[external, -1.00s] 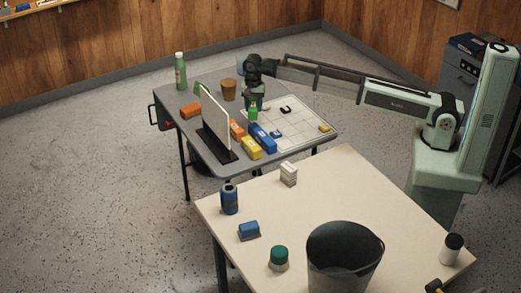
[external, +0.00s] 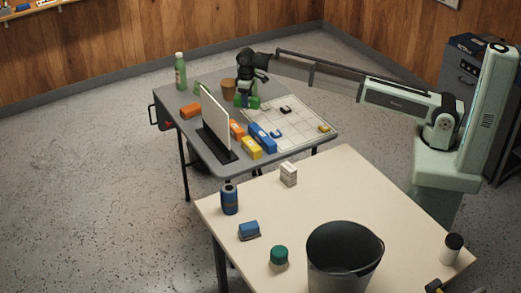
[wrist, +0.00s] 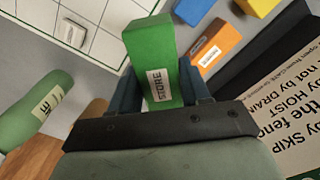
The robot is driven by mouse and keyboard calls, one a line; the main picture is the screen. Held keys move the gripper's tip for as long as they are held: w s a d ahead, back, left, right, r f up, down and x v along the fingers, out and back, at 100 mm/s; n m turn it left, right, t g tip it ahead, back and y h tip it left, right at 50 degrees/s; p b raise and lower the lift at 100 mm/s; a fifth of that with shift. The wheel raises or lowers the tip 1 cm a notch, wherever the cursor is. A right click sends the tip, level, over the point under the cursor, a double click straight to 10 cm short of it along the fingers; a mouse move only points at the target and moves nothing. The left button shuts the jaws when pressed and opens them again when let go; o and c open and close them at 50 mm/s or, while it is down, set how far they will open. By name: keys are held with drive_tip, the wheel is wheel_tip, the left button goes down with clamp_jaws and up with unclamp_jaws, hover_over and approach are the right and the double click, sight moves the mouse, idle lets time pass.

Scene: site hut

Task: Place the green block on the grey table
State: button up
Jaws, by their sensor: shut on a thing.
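The green block (wrist: 157,58), with a white STORE label, stands between the two dark blue fingers of my gripper (wrist: 160,88) in the wrist view. My gripper is shut on it. In the external view my gripper (external: 247,98) is low over the back part of the grey table (external: 175,108), with green (external: 241,103) showing at its fingertips. I cannot tell whether the block touches the tabletop. The fingers hide part of the block.
A white gridded board (external: 300,125) lies to the right. An upright sign panel (external: 215,120) stands left, with blue (external: 262,138), yellow (external: 251,148) and orange (external: 237,130) blocks beside it. A brown cup (external: 228,88) is close behind my gripper. A green bottle (external: 180,72) stands farther left.

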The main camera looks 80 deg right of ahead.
drive_tip(key=n, duration=0.7)
drive_tip(key=shift+w, duration=0.3)
drive_tip(key=n, duration=0.6)
drive_tip(key=shift+w+n, duration=0.1)
drive_tip(key=shift+n, duration=0.3)
drive_tip(key=n, duration=1.2)
drive_tip(key=shift+n, duration=0.4)
drive_tip(key=shift+f, duration=5)
drive_tip(key=shift+f, duration=0.15)
drive_tip(key=o, duration=1.1)
drive_tip(key=shift+o, duration=0.2)
